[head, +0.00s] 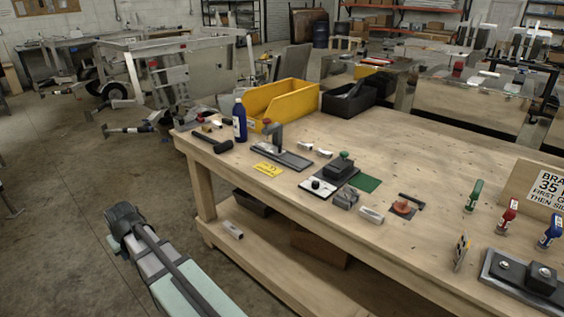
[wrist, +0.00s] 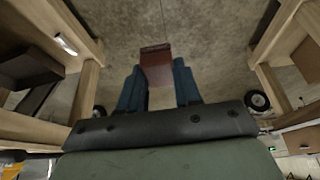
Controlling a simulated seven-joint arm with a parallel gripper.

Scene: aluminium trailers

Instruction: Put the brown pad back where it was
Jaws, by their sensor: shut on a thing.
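In the wrist view my gripper (wrist: 158,88) is shut on a brown pad (wrist: 156,66), a reddish-brown block held between the two blue fingers. Its far end sticks out past the fingertips, and bare concrete floor shows beyond it. In the head view my arm reaches in from the bottom left, beside the workbench; the fingers and the held pad cannot be made out there.
A lower shelf (head: 275,265) runs below.

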